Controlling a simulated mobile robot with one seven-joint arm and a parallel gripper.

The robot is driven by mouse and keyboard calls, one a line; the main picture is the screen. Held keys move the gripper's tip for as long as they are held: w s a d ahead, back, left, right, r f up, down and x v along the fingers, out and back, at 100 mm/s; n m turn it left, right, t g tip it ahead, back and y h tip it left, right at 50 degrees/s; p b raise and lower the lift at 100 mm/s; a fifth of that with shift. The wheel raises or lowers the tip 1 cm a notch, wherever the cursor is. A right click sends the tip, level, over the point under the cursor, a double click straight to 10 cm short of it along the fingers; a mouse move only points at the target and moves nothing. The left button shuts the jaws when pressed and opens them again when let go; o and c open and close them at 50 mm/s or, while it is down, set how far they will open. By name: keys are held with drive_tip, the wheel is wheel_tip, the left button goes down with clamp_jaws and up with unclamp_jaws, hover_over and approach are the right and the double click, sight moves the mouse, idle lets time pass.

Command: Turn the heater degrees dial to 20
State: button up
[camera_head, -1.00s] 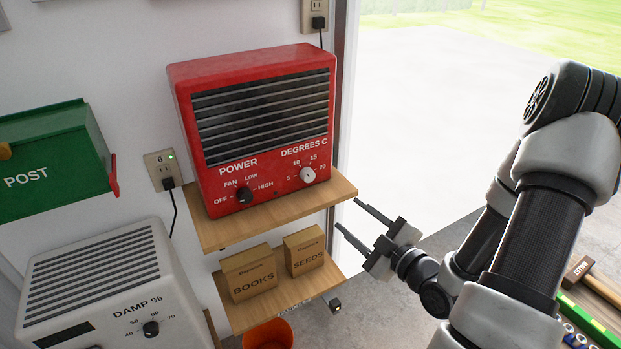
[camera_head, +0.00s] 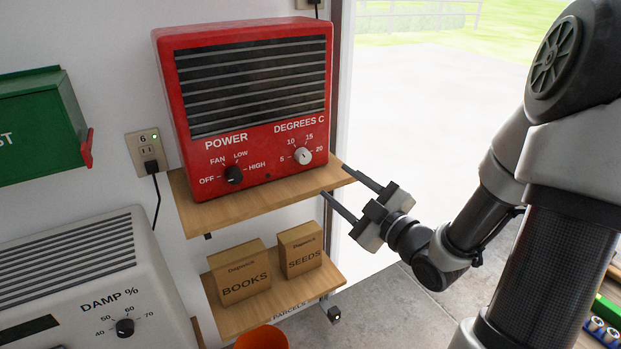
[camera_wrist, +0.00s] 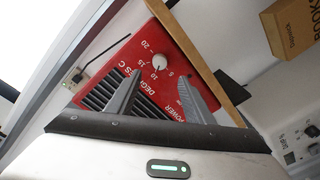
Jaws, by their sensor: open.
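The red heater (camera_head: 262,160) stands on the upper wooden shelf. Its pale degrees dial (camera_head: 303,156) is at the lower right of the front, with marks 5, 10, 15 and 20 around it. Where the dial points is too small to tell. The black power knob (camera_head: 233,174) is to its left. My gripper (camera_head: 334,181) is open and empty, right of and below the dial and apart from it, by the shelf's right end. In the wrist view the dial (camera_wrist: 159,62) shows between and beyond the two fingers of my gripper (camera_wrist: 161,75).
The upper shelf (camera_head: 220,211) juts out below the heater. The lower shelf (camera_head: 255,314) holds BOOKS (camera_head: 241,276) and SEEDS (camera_head: 301,250) boxes. A white dehumidifier (camera_head: 160,300) and green post box (camera_head: 40,130) are at left. An open doorway lies at right.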

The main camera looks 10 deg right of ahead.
sight(307, 159)
drive_tip(key=x, duration=1.2)
drive_tip(key=shift+w, duration=0.15)
drive_tip(key=shift+r, duration=0.1)
drive_tip(key=c, duration=1)
